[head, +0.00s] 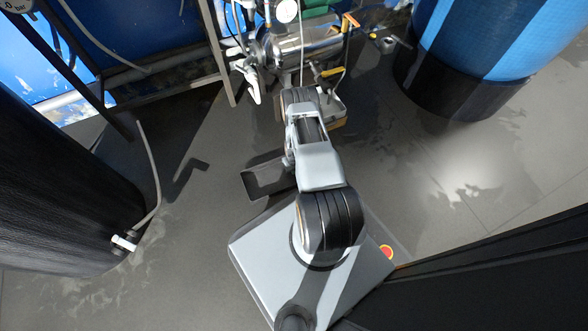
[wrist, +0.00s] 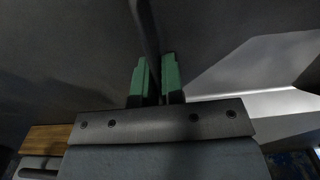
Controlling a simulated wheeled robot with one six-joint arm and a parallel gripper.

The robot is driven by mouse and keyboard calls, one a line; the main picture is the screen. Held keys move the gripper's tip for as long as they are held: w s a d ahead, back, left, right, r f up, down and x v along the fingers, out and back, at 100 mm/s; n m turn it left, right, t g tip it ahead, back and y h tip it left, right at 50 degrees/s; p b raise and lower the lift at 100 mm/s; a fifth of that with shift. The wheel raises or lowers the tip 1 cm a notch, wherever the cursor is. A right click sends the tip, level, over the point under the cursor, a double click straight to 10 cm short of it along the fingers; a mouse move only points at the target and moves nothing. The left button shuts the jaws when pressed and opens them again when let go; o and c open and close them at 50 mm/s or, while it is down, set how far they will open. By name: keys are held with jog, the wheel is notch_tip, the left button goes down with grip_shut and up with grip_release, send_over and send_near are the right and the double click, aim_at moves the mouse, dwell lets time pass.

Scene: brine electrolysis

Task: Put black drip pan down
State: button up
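The black drip pan (head: 266,179) is a shallow dark rectangular tray left of my arm in the head view. Its right end is hidden behind the arm. I cannot tell whether it touches the floor. In the wrist view, my gripper (wrist: 155,60) has two green fingers close together, with a thin dark wall (wrist: 149,25) between them, which looks like the pan's rim. The gripper appears shut on it. The gripper itself is hidden under the arm in the head view.
A steel pump assembly (head: 300,45) with valves stands ahead. A blue tank on a black base (head: 455,80) is at upper right, and a large black vessel (head: 50,190) with a hose at left. Bare grey floor (head: 200,220) lies left of the pan.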

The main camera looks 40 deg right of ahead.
jog(key=o, duration=0.3)
jog(key=shift+o, duration=0.2)
jog(key=w+a+r+p, duration=0.2)
jog(key=r, duration=1.2)
jog(key=w+a+r+n+t+p, duration=0.1)
jog(key=w+a+r+p, duration=0.15)
jog(key=r, duration=1.15)
jog(key=w+a+r+p, duration=0.1)
jog(key=a+r, duration=0.2)
jog(key=r, duration=1)
jog(key=s+a+r, duration=0.3)
jog(key=s+r, duration=0.2)
jog(key=r, duration=0.1)
jog(key=s+a+r+t, duration=0.1)
jog(key=s+a+r, duration=0.2)
jog(key=s+r, duration=0.3)
jog(key=s+a+r+n, duration=0.1)
jog(key=s+a+r, duration=0.3)
jog(key=r, duration=0.3)
jog(key=shift+s+r+t, duration=0.15)
jog(key=shift+s+t, duration=0.15)
jog(key=shift+s, duration=0.5)
